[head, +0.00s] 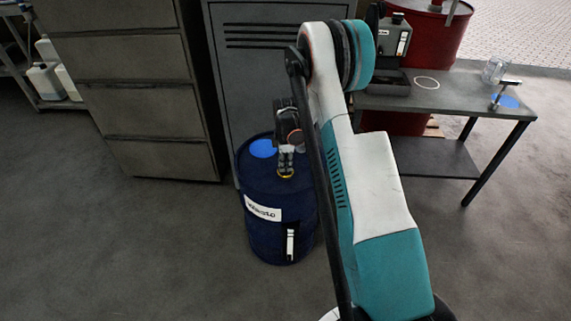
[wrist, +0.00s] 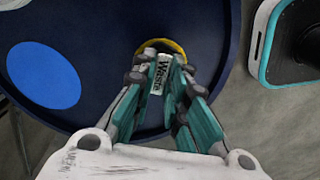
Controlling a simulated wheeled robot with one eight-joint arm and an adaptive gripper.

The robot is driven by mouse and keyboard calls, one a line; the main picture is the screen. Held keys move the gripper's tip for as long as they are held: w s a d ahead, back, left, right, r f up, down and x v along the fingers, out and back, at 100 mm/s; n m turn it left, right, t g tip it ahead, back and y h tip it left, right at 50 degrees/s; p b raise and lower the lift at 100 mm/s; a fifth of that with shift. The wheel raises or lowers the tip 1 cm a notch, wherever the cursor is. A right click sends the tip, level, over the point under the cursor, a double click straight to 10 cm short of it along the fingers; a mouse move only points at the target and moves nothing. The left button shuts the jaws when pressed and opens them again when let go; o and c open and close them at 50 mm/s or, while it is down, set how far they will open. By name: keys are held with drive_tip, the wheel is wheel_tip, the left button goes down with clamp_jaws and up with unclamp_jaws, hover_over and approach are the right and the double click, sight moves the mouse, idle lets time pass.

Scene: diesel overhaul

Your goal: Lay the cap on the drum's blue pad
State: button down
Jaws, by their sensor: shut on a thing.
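The dark blue drum (head: 258,234) stands upright on the floor in front of a grey locker, with a white label on its side. Its top fills much of the wrist view (wrist: 100,22). The round bright blue pad (head: 262,148) lies on the drum top at the left; it also shows in the wrist view (wrist: 43,75). My gripper (head: 286,168) is over the drum top, to the right of the pad. Its fingers (wrist: 163,78) are shut on the yellow-rimmed cap (wrist: 170,44), which carries a white "Waste" label. Fingers hide much of the cap; whether it touches the drum is unclear.
A drawer cabinet (head: 143,85) stands behind left and the grey locker (head: 270,70) behind the drum. A metal table (head: 455,92) at the right holds a machine, a glass jar and another blue pad. A red drum (head: 432,35) stands behind it. The left floor is clear.

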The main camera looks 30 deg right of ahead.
drive_tip(key=shift+r+p, duration=0.95)
drive_tip(key=shift+r, duration=1.5)
